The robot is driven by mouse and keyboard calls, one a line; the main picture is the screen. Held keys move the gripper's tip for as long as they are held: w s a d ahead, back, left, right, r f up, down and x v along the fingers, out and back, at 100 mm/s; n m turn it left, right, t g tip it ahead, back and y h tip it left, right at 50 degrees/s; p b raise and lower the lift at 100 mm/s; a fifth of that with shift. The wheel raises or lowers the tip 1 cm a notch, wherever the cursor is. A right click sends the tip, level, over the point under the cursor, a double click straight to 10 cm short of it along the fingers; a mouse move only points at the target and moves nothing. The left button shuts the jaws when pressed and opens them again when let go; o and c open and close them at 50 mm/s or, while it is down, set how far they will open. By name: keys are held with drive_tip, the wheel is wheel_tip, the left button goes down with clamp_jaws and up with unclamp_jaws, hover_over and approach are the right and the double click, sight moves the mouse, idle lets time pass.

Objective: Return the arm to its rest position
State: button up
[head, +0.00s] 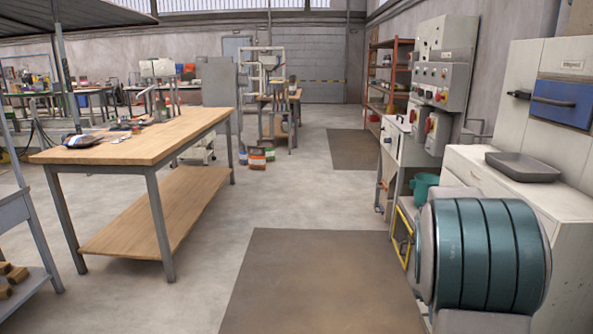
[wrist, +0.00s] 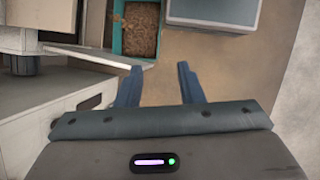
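My gripper (wrist: 159,70) shows in the wrist view, with two blue fingers standing apart. Only brown floor mat shows between the fingertips, and nothing is held. A teal bin (wrist: 117,30) with brown pellets (wrist: 144,27) in it lies beyond the fingers, at the top of the wrist view. The gripper is apart from it. The gripper cannot be made out in the head view, so the overall pose of my arm is not clear.
In the head view, a white cabinet (head: 577,215) bears a dark tray (head: 522,167) at right. A control panel (head: 440,75) stands behind a teal container (head: 423,187). A wooden workbench (head: 145,145) stands at left. The brown mat (head: 315,285) in the middle is clear.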

drive_tip(key=s+a+r+m+t+p, duration=0.1)
drive_tip(key=s+a+r+t+p, duration=0.2)
drive_tip(key=s+a+r+p, duration=0.4)
drive_tip(key=s+a+r+m+t+y+p, duration=0.1)
drive_tip(key=s+a+r+t+p, duration=0.3)
drive_tip(key=r, duration=0.9)
drive_tip(key=s+a+p, duration=0.2)
drive_tip(key=a+p, duration=0.2)
drive_tip(key=shift+s+a+y+p, duration=0.3)
drive_tip(key=shift+s+a+p, duration=0.1)
drive_tip(key=shift+s, duration=0.1)
